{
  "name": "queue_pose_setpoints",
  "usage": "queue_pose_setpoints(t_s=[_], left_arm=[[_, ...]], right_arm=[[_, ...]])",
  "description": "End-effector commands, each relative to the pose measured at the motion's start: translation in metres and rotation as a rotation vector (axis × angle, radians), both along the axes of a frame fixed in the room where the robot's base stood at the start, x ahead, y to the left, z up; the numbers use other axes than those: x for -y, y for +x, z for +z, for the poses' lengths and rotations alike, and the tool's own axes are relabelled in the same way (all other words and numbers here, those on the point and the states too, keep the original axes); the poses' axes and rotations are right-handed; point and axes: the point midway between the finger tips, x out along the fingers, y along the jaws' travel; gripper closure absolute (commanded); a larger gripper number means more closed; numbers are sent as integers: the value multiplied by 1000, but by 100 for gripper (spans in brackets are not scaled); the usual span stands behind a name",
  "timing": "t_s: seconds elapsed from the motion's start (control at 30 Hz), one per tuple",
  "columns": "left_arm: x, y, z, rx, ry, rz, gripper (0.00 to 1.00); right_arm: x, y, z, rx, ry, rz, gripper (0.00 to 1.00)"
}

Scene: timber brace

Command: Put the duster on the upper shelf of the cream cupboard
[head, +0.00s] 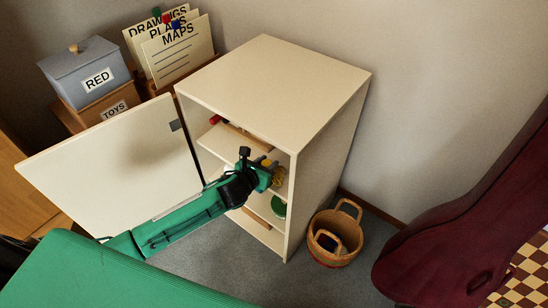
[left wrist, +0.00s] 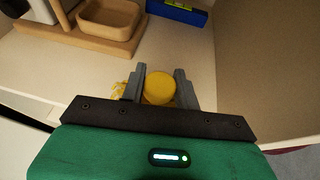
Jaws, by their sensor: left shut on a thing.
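The cream cupboard (head: 327,165) stands against the wall with its door (head: 115,165) swung open to the left. My left gripper (head: 272,169) reaches into its front opening, at about the height of the upper shelf (head: 222,143). It is shut on the yellow duster (head: 279,179). In the left wrist view the duster's round yellow end (left wrist: 160,88) sits between the grey fingers (left wrist: 160,85), with yellow strands to the left. The shelf surface shows beyond it; I cannot tell whether the duster touches it. My right gripper is not in view.
On the shelf a wooden tray with a bowl (left wrist: 108,17) and a blue spirit level (left wrist: 178,11) lie farther back. A green round thing (head: 278,206) is lower down. A basket (head: 335,238) stands right of the cupboard, a maroon case (head: 455,240) beyond.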

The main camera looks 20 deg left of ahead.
Motion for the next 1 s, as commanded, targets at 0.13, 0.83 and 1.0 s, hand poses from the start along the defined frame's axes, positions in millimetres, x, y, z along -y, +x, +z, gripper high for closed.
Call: queue_pose_setpoints(t_s=[0.13,0.83,1.0], left_arm=[[3,10,0,1,-1,-1,96],[10,43,-17,-1,0,-2,96],[10,43,-17,-1,0,-2,47]], right_arm=[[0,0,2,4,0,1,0],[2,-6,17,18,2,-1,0],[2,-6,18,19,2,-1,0]])
